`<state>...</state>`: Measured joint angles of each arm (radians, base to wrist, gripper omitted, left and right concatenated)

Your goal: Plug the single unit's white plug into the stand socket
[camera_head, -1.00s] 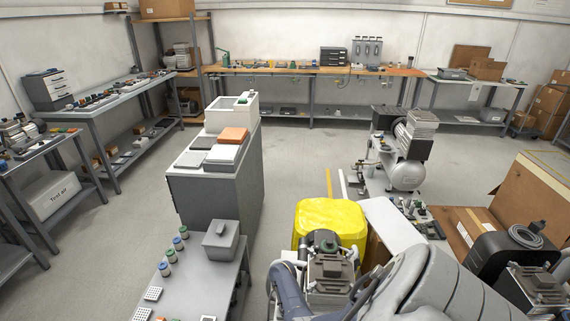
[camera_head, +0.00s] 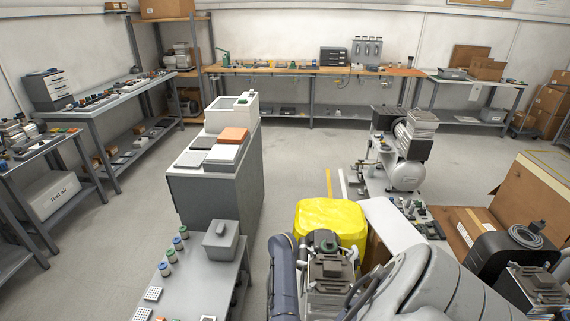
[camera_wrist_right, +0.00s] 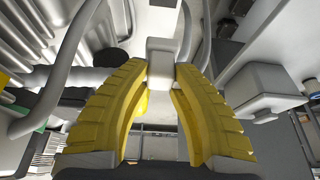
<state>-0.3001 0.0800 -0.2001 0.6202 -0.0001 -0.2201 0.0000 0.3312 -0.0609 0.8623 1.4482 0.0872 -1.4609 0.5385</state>
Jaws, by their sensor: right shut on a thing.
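My right gripper (camera_wrist_right: 160,100) has yellow ribbed fingers and is shut on a small white block, which looks like the white plug (camera_wrist_right: 163,62). The block sits between the fingertips, with grey cables close by. In the head view a compressor unit (camera_head: 330,268) stands at the bottom centre, partly hidden by my arms. My right fingers are hidden there, and my left gripper is not in view.
A yellow wrapped object (camera_head: 330,218) stands just behind that unit. A grey bench (camera_head: 200,285) with jars is to the left, and a grey cabinet (camera_head: 215,195) behind it. A black-tank compressor (camera_head: 505,262) and a cardboard box (camera_head: 545,195) crowd the right. The middle floor is open.

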